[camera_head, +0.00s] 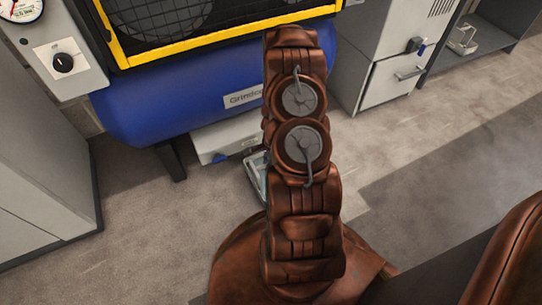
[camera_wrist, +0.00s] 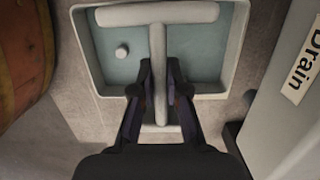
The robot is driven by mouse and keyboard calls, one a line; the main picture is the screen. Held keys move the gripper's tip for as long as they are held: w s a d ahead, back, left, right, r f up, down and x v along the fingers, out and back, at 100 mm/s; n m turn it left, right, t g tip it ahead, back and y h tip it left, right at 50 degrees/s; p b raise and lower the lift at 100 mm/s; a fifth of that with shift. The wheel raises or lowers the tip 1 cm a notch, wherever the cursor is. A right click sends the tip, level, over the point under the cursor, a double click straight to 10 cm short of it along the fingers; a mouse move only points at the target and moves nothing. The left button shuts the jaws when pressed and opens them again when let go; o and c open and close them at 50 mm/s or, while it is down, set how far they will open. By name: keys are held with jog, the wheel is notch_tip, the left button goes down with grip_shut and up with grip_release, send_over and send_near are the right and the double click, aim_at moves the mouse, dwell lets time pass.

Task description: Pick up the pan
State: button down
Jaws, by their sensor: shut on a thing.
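The pan (camera_wrist: 205,62) is a shallow rectangular tray with pale walls and a blue-grey bottom. It has a pale T-shaped handle (camera_wrist: 158,40) across it and a small round knob inside. In the wrist view my gripper (camera_wrist: 160,70) is shut on the stem of the handle, with a dark finger on each side. In the head view only the left edge of the pan (camera_head: 256,178) shows; my arm hides the rest. It is at or close to the floor; I cannot tell whether it touches.
A blue compressor tank (camera_head: 200,95) stands behind, with a pale box (camera_head: 222,138) under it. A "Drain" label (camera_wrist: 302,55) is close to the pan's right. Grey cabinets (camera_head: 395,75) stand at right; a shelf there holds a small tray (camera_head: 463,41). Floor at right is clear.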

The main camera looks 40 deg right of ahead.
jog(key=shift+s+a+r+p, duration=0.15)
jog(key=shift+s+a+p, duration=0.25)
jog(key=shift+a, duration=0.95)
jog(key=shift+s+a+r+p, duration=0.15)
jog(key=shift+s+a, duration=0.5)
jog(key=shift+a, duration=0.75)
jog(key=shift+s+a+r+p, duration=0.1)
jog(key=shift+s+a+p, duration=0.3)
jog(key=shift+a, duration=0.95)
jog(key=shift+s, duration=0.1)
